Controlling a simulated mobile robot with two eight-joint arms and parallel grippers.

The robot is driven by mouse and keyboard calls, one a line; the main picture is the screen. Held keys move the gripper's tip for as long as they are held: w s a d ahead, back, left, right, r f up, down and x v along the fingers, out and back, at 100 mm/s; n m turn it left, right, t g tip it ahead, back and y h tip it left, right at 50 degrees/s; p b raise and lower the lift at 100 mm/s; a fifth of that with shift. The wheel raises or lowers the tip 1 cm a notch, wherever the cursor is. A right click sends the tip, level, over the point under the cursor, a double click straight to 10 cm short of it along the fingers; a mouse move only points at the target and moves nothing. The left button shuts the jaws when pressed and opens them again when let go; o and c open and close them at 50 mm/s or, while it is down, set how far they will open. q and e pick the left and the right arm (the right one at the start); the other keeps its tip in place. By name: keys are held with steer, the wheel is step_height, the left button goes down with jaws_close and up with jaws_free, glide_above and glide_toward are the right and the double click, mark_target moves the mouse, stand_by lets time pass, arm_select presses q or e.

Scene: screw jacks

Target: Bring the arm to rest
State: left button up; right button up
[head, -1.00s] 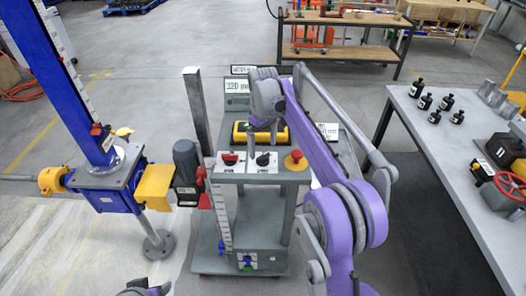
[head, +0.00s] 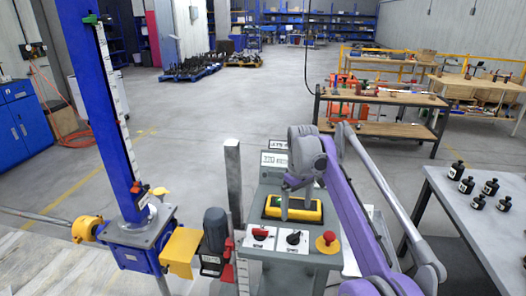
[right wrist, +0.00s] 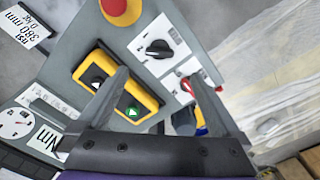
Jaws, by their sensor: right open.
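My right arm (head: 355,215) reaches in from the lower right, over the control stand (head: 300,252). My right gripper (right wrist: 157,78) is open and empty, its two fingers pointing at the panel. The black knob (right wrist: 159,49) and the red knob (right wrist: 188,86) are near the fingertips; I cannot tell whether anything is touched. In the head view the wrist partly covers the yellow box (head: 268,208). My left gripper is not in view.
A red emergency button (head: 327,242) sits at the panel's right. The blue screw jack column (head: 100,110) and its grey motor (head: 215,228) stand to the left.

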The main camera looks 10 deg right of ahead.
steer(key=s+m+t, duration=0.3)
steer(key=s, duration=1.1)
steer(key=s+f+m+t, duration=0.2)
steer(key=s+f+t, duration=0.1)
steer(key=s+f, duration=1)
steer(key=s, duration=0.5)
steer(key=shift+s+d+m, duration=0.15)
steer(key=shift+d+m, duration=0.05)
steer(key=shift+m, duration=0.2)
